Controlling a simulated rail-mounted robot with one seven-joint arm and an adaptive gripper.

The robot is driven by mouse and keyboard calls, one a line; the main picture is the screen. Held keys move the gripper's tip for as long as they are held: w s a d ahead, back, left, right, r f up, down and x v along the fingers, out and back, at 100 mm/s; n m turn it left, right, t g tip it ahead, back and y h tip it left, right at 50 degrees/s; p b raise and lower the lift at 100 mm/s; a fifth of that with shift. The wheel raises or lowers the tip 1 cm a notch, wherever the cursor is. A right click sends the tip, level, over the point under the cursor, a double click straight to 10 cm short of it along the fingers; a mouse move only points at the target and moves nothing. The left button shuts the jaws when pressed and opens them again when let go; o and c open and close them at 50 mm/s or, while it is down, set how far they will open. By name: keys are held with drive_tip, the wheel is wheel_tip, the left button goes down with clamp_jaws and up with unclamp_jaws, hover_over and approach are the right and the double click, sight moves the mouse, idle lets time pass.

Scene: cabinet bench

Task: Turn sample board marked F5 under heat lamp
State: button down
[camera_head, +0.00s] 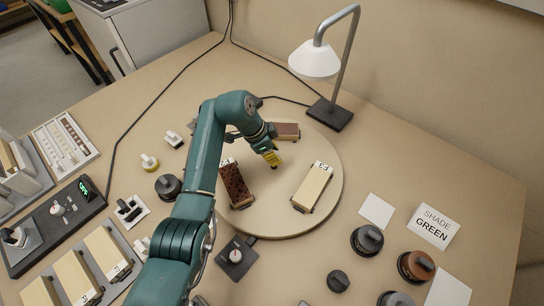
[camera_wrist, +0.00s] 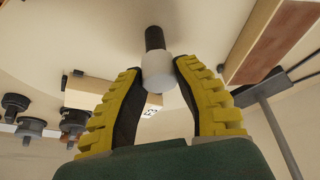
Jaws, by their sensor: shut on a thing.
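A round turntable (camera_head: 285,220) carries several sample boards. A cream board marked F3 (camera_head: 312,187) lies at its right. A dark speckled board (camera_head: 236,186) lies at its left, its label partly hidden by my arm. A reddish-brown board (camera_head: 287,131) lies at the back; I see no label on it. I cannot read F5 on any board. The heat lamp (camera_head: 316,60) stands behind the turntable. My gripper (camera_head: 272,160) is over the turntable's middle. In the wrist view its yellow fingers are shut on a white knob (camera_wrist: 158,70) with a black end.
A control box with a green display (camera_head: 85,186) and a rack of cream boards (camera_head: 75,276) stand at the left. The lamp's base (camera_head: 330,114) stands close to the turntable's rim.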

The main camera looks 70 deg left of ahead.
drive_tip(key=shift+f+m+g+h, duration=0.2)
drive_tip(key=shift+m+h, duration=0.15)
drive_tip(key=shift+m, duration=0.6)
drive_tip(key=shift+f+m+g+h, duration=0.1)
drive_tip(key=shift+m+g+h, duration=0.2)
drive_tip(key=shift+m, duration=0.65)
drive_tip(key=shift+m+h+b, duration=0.45)
drive_tip(key=shift+m+b, duration=0.3)
drive_tip(key=shift+m, duration=0.55)
drive_tip(key=shift+m+g+b, duration=0.3)
drive_tip(key=shift+m+b, duration=0.1)
drive_tip(key=shift+m, duration=0.2)
drive_tip(key=c, duration=0.7)
unclamp_jaws()
drive_tip(key=shift+w+d+r, duration=0.1)
drive_tip(key=shift+r, duration=0.1)
drive_tip(key=v, duration=1.2)
drive_tip(key=shift+a, duration=0.25)
